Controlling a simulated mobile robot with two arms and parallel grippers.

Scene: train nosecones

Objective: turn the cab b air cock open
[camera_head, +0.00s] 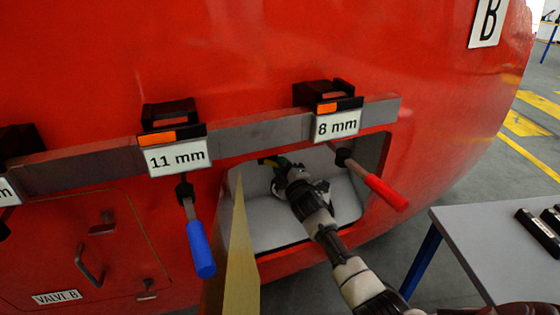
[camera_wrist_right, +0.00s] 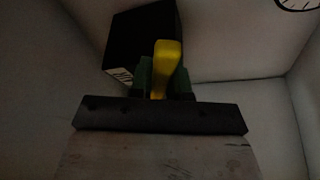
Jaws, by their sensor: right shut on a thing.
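The cab B nose is red, with a letter B plate (camera_head: 487,20) at the upper right in the head view. An open, pale-lined recess (camera_head: 345,205) sits low in it. My right gripper (camera_head: 277,164) reaches into this recess. In the right wrist view a yellow handle (camera_wrist_right: 166,66) stands upright in the picture between the green fingertips, and the gripper is shut on it. A black box (camera_wrist_right: 128,42) with a partly hidden white label is behind the handle. The body of the cock is hidden by the gripper. My left gripper is out of view.
A grey rail (camera_head: 255,135) crosses above the recess. A blue-handled tool (camera_head: 200,248) and a red-handled tool (camera_head: 385,191) hang from it. A tan panel (camera_head: 241,262) stands at the recess's left. A grey table (camera_head: 480,240) is at right. Part of a dial (camera_wrist_right: 297,3) shows.

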